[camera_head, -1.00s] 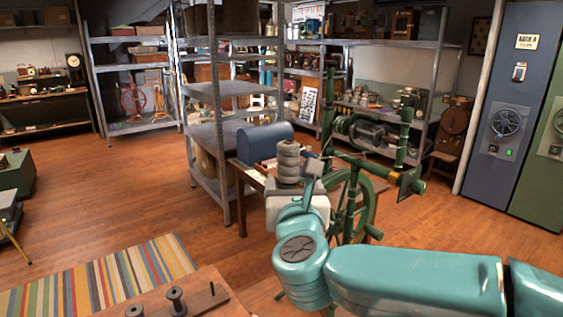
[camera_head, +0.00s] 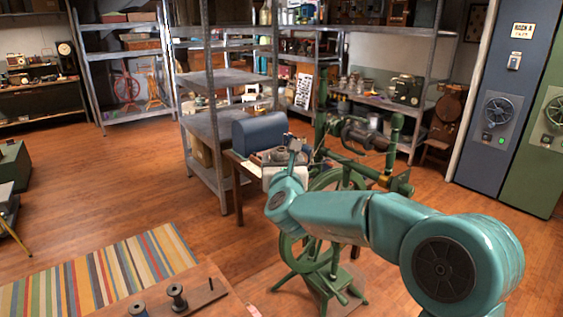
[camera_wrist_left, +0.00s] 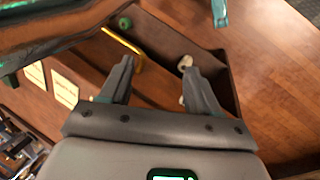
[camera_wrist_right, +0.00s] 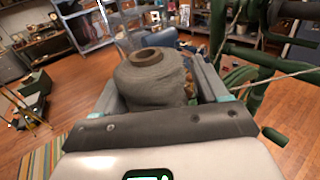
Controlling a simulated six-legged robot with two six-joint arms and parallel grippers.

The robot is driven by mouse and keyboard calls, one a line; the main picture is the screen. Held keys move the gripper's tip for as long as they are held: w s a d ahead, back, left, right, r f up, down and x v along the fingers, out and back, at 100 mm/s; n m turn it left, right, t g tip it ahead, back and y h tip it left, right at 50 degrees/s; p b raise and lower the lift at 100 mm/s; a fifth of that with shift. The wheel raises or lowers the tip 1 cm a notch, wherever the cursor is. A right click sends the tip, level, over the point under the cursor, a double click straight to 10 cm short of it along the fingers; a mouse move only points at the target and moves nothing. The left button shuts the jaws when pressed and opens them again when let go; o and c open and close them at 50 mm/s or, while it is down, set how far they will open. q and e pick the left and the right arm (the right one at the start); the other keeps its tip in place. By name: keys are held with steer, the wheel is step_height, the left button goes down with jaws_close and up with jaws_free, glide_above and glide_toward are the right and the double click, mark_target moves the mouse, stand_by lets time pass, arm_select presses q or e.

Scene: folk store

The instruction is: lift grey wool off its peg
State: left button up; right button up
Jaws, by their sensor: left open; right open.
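The grey wool (camera_wrist_right: 155,82) is a thick wound roll with a brown ring at its top. In the right wrist view it sits between the two fingers of my right gripper (camera_wrist_right: 160,90), which are open around it; I cannot tell if they touch it. Its underside and any peg under it are hidden. In the head view my right gripper (camera_head: 292,150) is small, in front of the table by the green spinning wheel, and the wool is hard to make out there. My left gripper (camera_wrist_left: 158,85) is open and empty above brown wooden furniture; the head view does not show it.
The green spinning wheel (camera_head: 325,220) stands close beside my right arm. A blue rounded box (camera_head: 258,132) is on the small table behind. A wooden board with a dark spool (camera_head: 176,297) and a bare peg (camera_head: 211,283) is at the front. Open floor lies to the left.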

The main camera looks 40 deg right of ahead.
steer(key=shift+d, duration=0.15)
steer(key=shift+c, duration=0.3)
steer(key=shift+a, duration=0.2)
steer(key=c, duration=0.5)
steer(key=shift+d, duration=0.1)
steer(key=c, duration=0.3)
steer(key=shift+c, duration=0.2)
steer(key=shift+r, duration=0.45)
step_height(320, 180, up, 19)
steer(key=p, duration=0.3)
steer(key=shift+r, duration=0.1)
